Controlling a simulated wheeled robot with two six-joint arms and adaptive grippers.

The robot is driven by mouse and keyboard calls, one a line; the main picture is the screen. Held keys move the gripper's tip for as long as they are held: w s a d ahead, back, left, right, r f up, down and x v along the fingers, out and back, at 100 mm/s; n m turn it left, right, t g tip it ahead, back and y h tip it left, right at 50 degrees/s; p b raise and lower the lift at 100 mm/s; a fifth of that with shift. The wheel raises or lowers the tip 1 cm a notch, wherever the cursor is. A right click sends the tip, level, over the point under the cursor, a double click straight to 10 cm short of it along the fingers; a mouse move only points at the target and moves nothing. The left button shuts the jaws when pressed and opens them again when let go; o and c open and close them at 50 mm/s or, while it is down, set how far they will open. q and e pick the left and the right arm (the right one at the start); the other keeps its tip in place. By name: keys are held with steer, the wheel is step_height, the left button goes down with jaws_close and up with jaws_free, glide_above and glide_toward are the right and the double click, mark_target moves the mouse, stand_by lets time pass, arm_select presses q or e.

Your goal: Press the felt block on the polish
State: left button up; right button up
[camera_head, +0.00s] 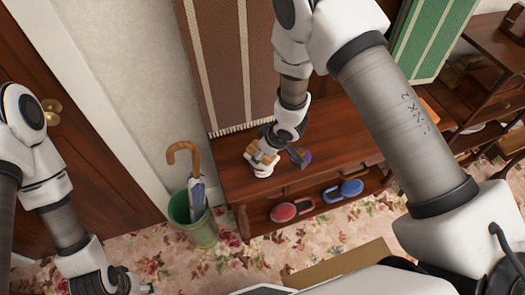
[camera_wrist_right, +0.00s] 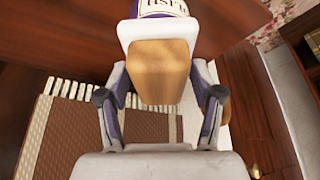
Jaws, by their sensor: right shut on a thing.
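The felt block has a tan wooden body (camera_wrist_right: 158,70) and a white pad at its far end, seen in the right wrist view. My right gripper (camera_wrist_right: 160,100) is shut on the wooden body, with a finger on each side. The polish (camera_wrist_right: 160,8), a white and purple tin with dark lettering, shows just beyond the pad at the top edge. The pad hides part of the tin, and I cannot tell whether they touch. In the head view, my right gripper (camera_head: 272,154) is low over the wooden bench (camera_head: 228,184). My left gripper (camera_head: 128,284) is at the bottom left, away from the bench; its jaws are unclear.
A green bin (camera_head: 196,229) with an umbrella stands left of the bench. A red shoe-like item (camera_head: 291,210) and a blue one (camera_head: 343,191) lie on the lower shelf. A brown striped textile (camera_head: 230,65) hangs behind the bench. The bench top to the right looks clear.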

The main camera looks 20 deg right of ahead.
steer(key=shift+f+b, duration=0.35)
steer(key=shift+f, duration=0.15)
stand_by(0.7)
steer(key=shift+s, duration=0.1)
stand_by(1.0)
step_height(320, 180, up, 7)
steer(key=p, duration=0.7)
steer(key=shift+r+p, duration=0.1)
steer(key=shift+p, duration=0.25)
